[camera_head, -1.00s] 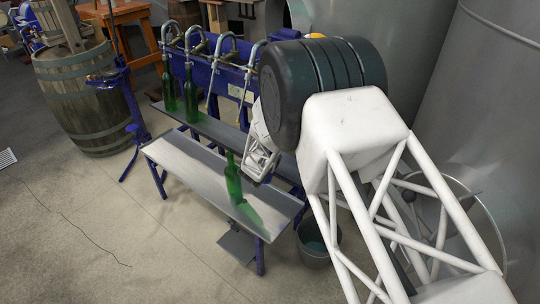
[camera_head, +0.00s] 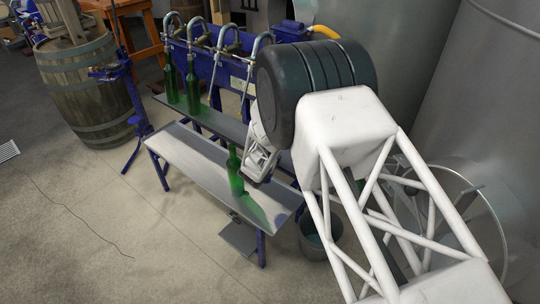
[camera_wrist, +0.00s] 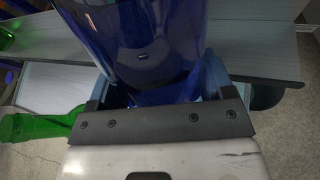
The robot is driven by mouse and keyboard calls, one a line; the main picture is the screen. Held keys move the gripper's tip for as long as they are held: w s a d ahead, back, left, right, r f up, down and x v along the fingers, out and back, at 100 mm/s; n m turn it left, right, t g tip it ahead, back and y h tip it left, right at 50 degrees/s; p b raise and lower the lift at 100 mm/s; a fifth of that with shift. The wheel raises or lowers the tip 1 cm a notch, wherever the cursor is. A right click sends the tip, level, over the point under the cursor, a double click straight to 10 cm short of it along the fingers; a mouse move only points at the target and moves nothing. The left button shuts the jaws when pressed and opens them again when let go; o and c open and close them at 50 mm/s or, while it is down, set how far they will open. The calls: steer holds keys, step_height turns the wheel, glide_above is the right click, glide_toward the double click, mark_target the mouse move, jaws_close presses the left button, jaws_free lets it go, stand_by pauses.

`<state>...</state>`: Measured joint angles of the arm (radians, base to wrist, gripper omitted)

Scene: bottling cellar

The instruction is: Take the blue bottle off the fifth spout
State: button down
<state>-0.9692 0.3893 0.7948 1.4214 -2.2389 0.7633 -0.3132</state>
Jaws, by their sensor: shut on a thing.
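The blue bottle (camera_wrist: 145,40) fills the top middle of the wrist view, with my gripper (camera_wrist: 165,92) shut around it. Its upper end runs out of the frame, so I cannot tell whether it still touches a spout. In the head view my arm hides the bottle, and only the white side of my gripper (camera_head: 260,158) shows, above the front bench. The bent metal spouts (camera_head: 225,38) stand in a row on the blue filler frame (camera_head: 203,65). The fifth spout is hidden behind my arm.
Two green bottles (camera_head: 170,80) (camera_head: 193,85) stand under the left spouts. Another green bottle (camera_head: 235,170) stands on the grey front bench (camera_head: 190,155), with a green patch beside it. A barrel (camera_head: 85,85) is at left, a bucket (camera_head: 320,238) at lower right, steel tanks (camera_head: 410,60) behind.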

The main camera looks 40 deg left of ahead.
steer(key=shift+s+f, duration=0.8)
steer(key=shift+f, duration=0.8)
steer(key=shift+s+f, duration=0.75)
steer(key=shift+f, duration=0.9)
steer(key=shift+s+f, duration=0.8)
steer(key=shift+f, duration=0.8)
steer(key=s+r, duration=0.2)
steer(key=s, duration=0.4)
steer(key=shift+s, duration=0.35)
steer(key=shift+s, duration=0.15)
steer(key=s+a+r+t, duration=0.1)
steer(key=s+a+r, duration=0.1)
steer(key=a+r, duration=0.35)
steer(key=s+a+r+t, duration=0.2)
steer(key=s+a, duration=0.1)
steer(key=a, duration=0.6)
steer(key=w+a+f+n+y, duration=0.1)
steer(key=w+a+f, duration=0.2)
steer(key=a, duration=0.3)
steer(key=w+a+f+n+y, duration=0.2)
steer(key=w+a+f, duration=0.2)
steer(key=w+a, duration=0.1)
steer(key=shift+w+a+f+t+y, duration=0.3)
steer(key=shift+a+t, duration=0.1)
steer(key=shift+a, duration=0.25)
